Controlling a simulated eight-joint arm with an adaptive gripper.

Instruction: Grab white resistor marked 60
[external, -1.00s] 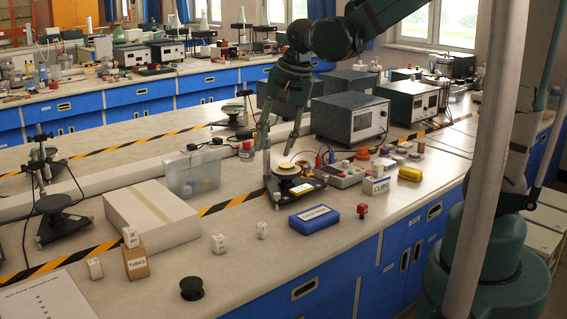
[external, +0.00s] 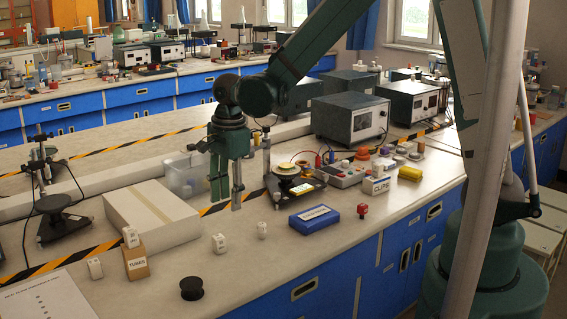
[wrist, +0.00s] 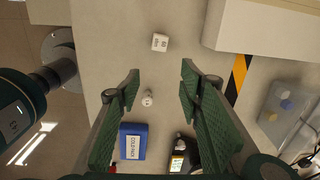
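A small white block (external: 219,243) stands on the bench in front of the beige box. In the wrist view the block (wrist: 160,42) has dark print that looks like 60, though it is small. A smaller white piece (external: 262,230) stands to its right; it also shows in the wrist view (wrist: 147,98), its marking unclear. My gripper (external: 225,203) points down above the bench, over the area behind these two pieces in the external view. In the wrist view my gripper (wrist: 160,80) is open, with nothing between its fingers.
A beige box (external: 152,215) lies left of my gripper, with a clear plastic bin (external: 182,177) behind. A black spool (external: 191,288) is near the front edge. Bench around the white pieces is clear.

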